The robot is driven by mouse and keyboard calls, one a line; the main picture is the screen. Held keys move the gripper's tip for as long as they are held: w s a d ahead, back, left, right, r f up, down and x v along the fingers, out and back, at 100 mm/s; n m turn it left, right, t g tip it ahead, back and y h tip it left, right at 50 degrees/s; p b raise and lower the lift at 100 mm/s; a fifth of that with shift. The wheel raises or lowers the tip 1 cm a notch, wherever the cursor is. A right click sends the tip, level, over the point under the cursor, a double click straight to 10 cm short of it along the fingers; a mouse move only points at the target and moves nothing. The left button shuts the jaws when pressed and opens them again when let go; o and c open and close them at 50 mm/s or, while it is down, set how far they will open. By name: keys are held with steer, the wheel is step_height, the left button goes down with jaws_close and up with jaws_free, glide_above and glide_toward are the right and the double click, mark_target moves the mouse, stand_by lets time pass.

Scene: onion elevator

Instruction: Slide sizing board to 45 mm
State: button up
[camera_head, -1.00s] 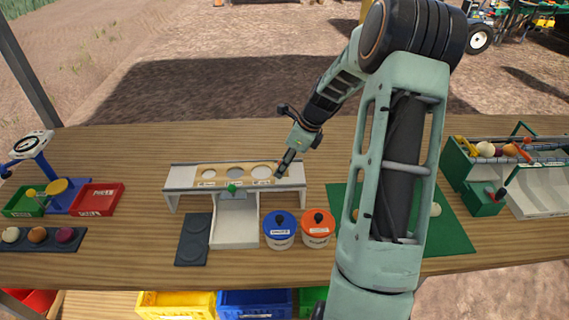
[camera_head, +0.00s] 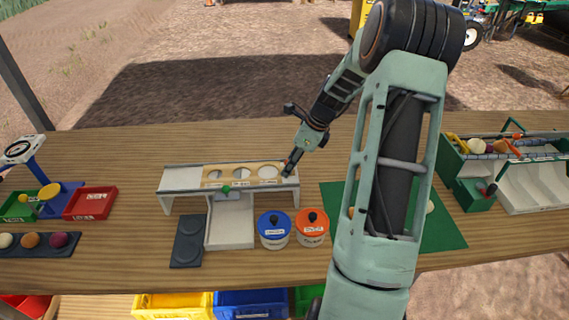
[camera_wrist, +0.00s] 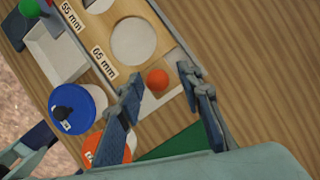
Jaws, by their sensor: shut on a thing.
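The wooden sizing board (camera_head: 254,174) has several round holes and lies in a white rail stand (camera_head: 180,180). In the wrist view the board (camera_wrist: 148,18) shows labels reading 55 mm and 65 mm; the left-hand label is too small to read. A green knob (camera_head: 223,191) sits at the stand's front above a white chute (camera_head: 230,228). The chute's middle lies between the left and middle holes.
A blue-lidded pot (camera_head: 274,224) and an orange-lidded pot (camera_head: 312,221) stand close in front of the stand. A dark plate (camera_head: 187,241) lies left of the chute. A green mat (camera_head: 450,225) lies to the right. The table behind the stand is clear.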

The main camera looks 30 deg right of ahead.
steer(key=shift+s+d, duration=0.25)
steer(key=shift+d, duration=0.45)
steer(key=shift+s+d, duration=0.3)
steer(key=shift+d, duration=0.45)
steer(key=shift+s+d, duration=0.25)
steer(key=shift+d, duration=0.45)
steer(key=o, duration=1.3)
steer(key=shift+o, duration=0.2)
steer(key=shift+a+p, duration=0.1)
steer(key=shift+p, duration=0.2)
steer(key=shift+r, duration=0.1)
steer(key=shift+r+p, duration=2.2)
steer(key=shift+r, duration=0.7)
